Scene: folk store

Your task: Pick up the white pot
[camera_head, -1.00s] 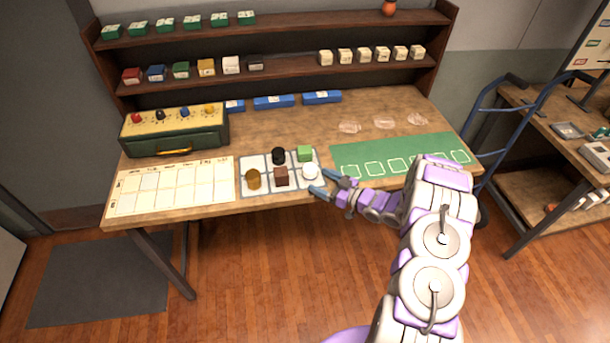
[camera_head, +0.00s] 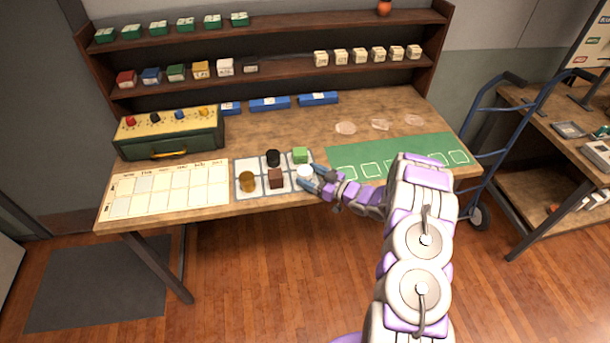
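The white pot (camera_head: 304,173) is a small round white object at the right front of a pale gridded tray (camera_head: 244,163) on the wooden table. My gripper (camera_head: 307,177) reaches in from the right. Its two blue-grey fingers are apart, one behind and one in front of the pot's right part. The fingers partly cover the pot, and I cannot tell whether they touch it. The pot appears to rest on the tray.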

